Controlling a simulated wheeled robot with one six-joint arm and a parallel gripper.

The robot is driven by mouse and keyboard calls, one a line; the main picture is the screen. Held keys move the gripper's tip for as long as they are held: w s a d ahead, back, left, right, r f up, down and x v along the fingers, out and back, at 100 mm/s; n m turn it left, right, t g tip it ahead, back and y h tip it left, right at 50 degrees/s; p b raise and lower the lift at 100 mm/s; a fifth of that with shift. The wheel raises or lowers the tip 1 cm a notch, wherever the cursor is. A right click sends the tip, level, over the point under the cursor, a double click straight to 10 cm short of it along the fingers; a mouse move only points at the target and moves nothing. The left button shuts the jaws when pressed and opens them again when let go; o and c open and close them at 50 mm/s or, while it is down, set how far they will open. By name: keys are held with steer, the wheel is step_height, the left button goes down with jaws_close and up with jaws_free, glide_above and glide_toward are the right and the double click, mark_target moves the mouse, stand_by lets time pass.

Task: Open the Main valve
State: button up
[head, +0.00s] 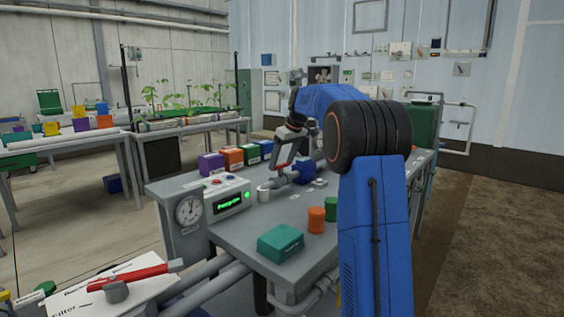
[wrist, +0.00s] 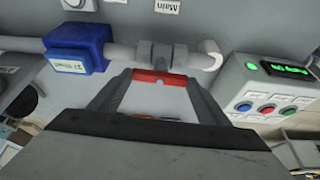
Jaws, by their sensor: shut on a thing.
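The Main valve (wrist: 155,55) is a grey body on a pale pipe, below a label reading "Main" (wrist: 167,6) in the wrist view. Its red handle (wrist: 160,77) lies between my fingertips and runs roughly along the pipe. My gripper (wrist: 160,82) is shut on this handle. In the head view my gripper (head: 284,162) reaches down over the pipe at the bench's middle.
A blue labelled block (wrist: 78,48) sits on the pipe beside the valve. A control box (head: 228,202) with coloured buttons and a lit green screen stands close by, with a gauge (head: 188,209) beside it. A teal box (head: 280,243) and orange cylinder (head: 316,220) stand on the bench's near part.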

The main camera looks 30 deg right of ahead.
steer(key=shift+n, duration=0.5)
steer(key=o, duration=1.1)
steer(key=shift+c, duration=0.2)
steer(key=v, duration=1.7)
steer(key=shift+d+r, duration=0.25)
steer(key=shift+d, duration=0.05)
steer(key=shift+w, duration=0.1)
